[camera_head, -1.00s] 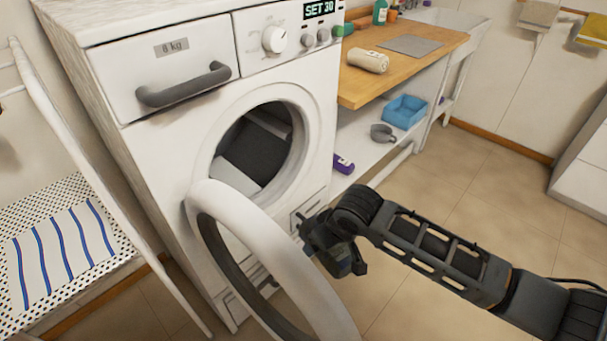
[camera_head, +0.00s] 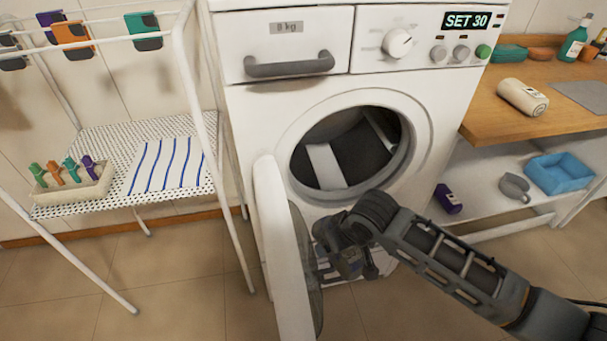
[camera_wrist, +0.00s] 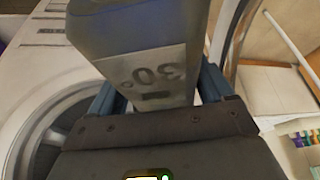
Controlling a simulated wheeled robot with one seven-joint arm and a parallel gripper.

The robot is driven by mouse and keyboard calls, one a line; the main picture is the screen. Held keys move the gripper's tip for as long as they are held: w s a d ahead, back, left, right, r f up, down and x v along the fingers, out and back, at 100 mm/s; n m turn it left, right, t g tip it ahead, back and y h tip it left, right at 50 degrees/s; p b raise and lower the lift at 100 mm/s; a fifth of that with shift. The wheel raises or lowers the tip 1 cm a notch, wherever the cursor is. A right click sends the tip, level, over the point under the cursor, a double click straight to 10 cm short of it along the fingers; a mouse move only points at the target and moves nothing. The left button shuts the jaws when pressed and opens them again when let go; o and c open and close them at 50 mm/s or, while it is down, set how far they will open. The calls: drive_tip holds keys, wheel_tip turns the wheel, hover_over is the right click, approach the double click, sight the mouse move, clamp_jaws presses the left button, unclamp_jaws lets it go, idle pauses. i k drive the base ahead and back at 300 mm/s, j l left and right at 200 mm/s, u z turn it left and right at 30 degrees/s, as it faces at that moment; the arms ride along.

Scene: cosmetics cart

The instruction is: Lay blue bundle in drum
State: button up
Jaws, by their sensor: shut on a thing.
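The blue bundle (camera_wrist: 150,45) is grey-blue with a pale band marked 30° and fills the upper middle of the wrist view. My gripper (camera_wrist: 158,88) is shut on it, one finger on each side. In the head view my gripper (camera_head: 348,260) is low in front of the washing machine, below the drum opening and just right of the open door (camera_head: 282,250); the bundle cannot be made out clearly there. The drum (camera_head: 350,150) is open, dark inside with pale paddles, and I see no bundle in it.
The washer's display (camera_head: 466,20) reads SET 30. A drying rack (camera_head: 185,75) with a striped cloth (camera_head: 166,165) and a peg basket (camera_head: 75,185) stands left. A wooden counter (camera_head: 520,120) with a rolled cream towel (camera_head: 522,97) is right. A blue bin (camera_head: 558,173) is below.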

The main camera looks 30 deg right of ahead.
sight(329, 173)
drive_tip(key=l+u, duration=0.25)
drive_tip(key=l, duration=0.15)
drive_tip(key=k+l+u, duration=0.2)
drive_tip(key=l, duration=0.2)
drive_tip(key=k+l+u, duration=0.1)
drive_tip(key=l+u, duration=0.15)
drive_tip(key=l, duration=0.15)
drive_tip(key=k+l+u, duration=0.2)
drive_tip(key=l, duration=0.15)
drive_tip(key=k+l+u, duration=0.1)
drive_tip(key=l+u, duration=0.15)
drive_tip(key=i+l+u, duration=0.1)
drive_tip(key=i+l, duration=0.4)
drive_tip(key=i, duration=0.15)
drive_tip(key=i+l+u, duration=0.25)
drive_tip(key=i+l, duration=0.25)
